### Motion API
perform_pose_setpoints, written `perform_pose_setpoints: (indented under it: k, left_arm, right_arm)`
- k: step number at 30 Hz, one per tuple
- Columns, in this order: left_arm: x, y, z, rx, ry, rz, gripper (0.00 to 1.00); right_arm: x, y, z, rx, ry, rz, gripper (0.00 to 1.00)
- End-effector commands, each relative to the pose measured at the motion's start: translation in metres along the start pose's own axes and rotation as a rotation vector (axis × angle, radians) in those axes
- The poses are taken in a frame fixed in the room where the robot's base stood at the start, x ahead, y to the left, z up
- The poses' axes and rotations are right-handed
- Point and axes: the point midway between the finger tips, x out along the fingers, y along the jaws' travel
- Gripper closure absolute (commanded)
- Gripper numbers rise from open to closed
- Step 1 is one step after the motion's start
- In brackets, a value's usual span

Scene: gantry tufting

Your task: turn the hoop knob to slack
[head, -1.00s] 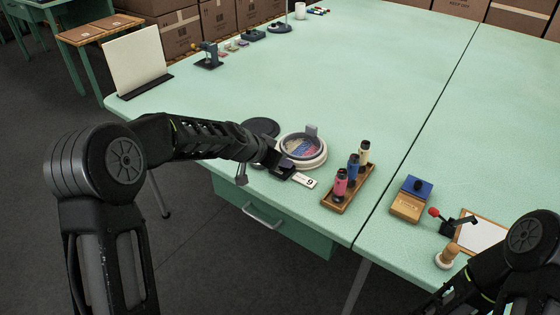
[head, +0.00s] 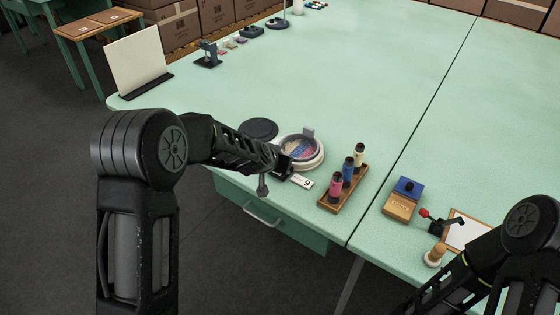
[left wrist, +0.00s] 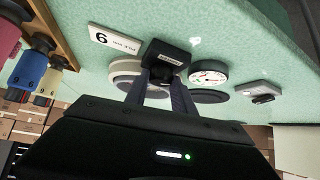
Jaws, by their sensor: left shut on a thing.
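The round hoop (head: 318,163) has a pale rim and a multicoloured middle, and stands near the table's front edge. My left gripper (head: 283,168) is at its near left side, shut on the hoop knob. In the left wrist view the fingers (left wrist: 165,92) reach to a dark block (left wrist: 168,54) with a small label.
A dark disc (head: 259,129) lies behind left. A white-faced dial (left wrist: 208,77) shows in the left wrist view.

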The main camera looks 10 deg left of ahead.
Motion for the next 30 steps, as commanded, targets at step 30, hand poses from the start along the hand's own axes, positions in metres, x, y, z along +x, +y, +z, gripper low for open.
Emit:
perform_pose_setpoints:
  k: [30]
  left_arm:
    - [-0.062, 0.001, -0.002, 0.002, 0.001, 0.002, 0.48]
  right_arm:
    - [-0.007, -0.003, 0.000, 0.000, 0.000, 0.000, 0.50]
